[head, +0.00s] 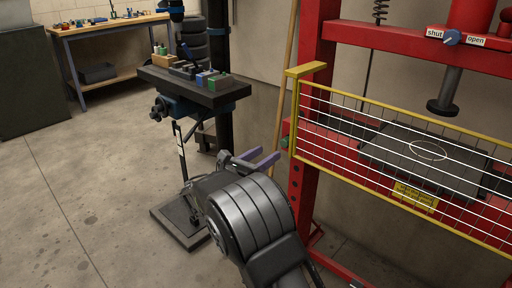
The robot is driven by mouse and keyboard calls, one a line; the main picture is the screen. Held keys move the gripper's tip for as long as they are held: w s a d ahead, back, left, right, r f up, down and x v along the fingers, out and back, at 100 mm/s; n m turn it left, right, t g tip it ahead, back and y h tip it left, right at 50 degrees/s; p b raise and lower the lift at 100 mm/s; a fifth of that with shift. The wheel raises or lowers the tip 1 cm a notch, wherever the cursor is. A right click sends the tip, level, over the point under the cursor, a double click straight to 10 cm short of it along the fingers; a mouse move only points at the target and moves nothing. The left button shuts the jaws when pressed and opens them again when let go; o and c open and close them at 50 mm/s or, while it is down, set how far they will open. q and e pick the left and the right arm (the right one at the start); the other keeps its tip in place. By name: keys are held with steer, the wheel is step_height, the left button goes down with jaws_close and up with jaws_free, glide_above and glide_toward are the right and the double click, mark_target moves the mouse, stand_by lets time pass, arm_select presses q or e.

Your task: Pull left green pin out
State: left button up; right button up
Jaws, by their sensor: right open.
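The left green pin (285,142) shows as a small green end at the left side of the red press frame (308,120), beside the left edge of the yellow guard. The rest of it is hidden by the frame. My right gripper (268,155) has two purple fingers spread apart with nothing between them. In the picture it is just below and left of the pin, apart from it. My right arm's dark links fill the lower middle. My left gripper is not in view.
A yellow-framed mesh guard (417,118) covers the press front, with a shut/open knob (451,38) above. A wooden pole (286,85) leans behind. A drill press table (165,79) with coloured blocks stands left. A workbench (107,29) is at back left. Left floor is clear.

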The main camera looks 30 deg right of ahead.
mark_target(283, 144)
steer(key=shift+s, duration=0.1)
steer(key=shift+d, duration=0.1)
steer(key=b+x, duration=0.1)
steer(key=x, duration=0.5)
steer(key=shift+d+f+b, duration=0.2)
steer(key=shift+d+b, duration=0.15)
steer(key=shift+d, duration=0.05)
steer(key=shift+w+d, duration=0.2)
steer(key=shift+d, duration=0.3)
steer(key=shift+r, duration=0.1)
jaws_close()
